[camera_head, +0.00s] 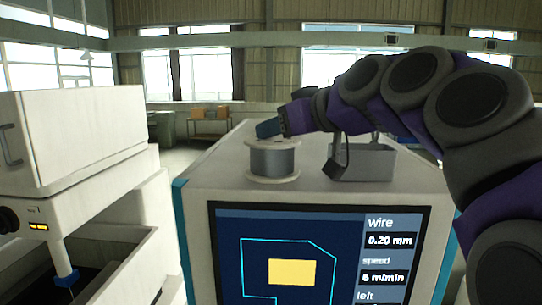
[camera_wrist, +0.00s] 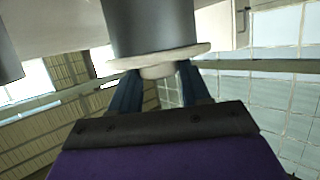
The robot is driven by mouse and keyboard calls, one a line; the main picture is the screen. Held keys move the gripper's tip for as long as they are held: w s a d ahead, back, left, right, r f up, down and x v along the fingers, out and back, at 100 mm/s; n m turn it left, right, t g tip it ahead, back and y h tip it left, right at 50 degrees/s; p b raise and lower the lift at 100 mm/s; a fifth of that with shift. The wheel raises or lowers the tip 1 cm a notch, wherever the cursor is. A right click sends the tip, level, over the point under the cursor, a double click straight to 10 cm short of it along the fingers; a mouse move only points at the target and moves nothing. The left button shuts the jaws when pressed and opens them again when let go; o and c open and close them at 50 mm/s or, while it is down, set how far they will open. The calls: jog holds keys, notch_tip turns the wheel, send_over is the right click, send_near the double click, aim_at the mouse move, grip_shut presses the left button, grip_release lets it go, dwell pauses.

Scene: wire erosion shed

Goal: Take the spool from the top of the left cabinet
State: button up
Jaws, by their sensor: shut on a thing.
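A grey spool (camera_head: 272,160) with pale flanges stands upright on top of the white cabinet (camera_head: 210,165) that has a screen on its front. My gripper (camera_head: 266,130) reaches in from the right, with its blue fingers at the spool's top. In the wrist view the spool (camera_wrist: 152,28) shows close up, and the blue fingers of my gripper (camera_wrist: 157,88) are shut on the short pale hub at its flange. The spool looks upright and seems to touch the cabinet top; I cannot tell whether there is a small gap.
A grey open box (camera_head: 365,164) sits on the cabinet top right of the spool, below my arm. The screen (camera_head: 320,255) faces me. A white machine (camera_head: 75,150) with a handle stands at the left. A far table (camera_head: 209,122) holds orange boxes.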

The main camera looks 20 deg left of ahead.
jog(key=shift+f, duration=0.1)
grip_shut()
dwell(0.4)
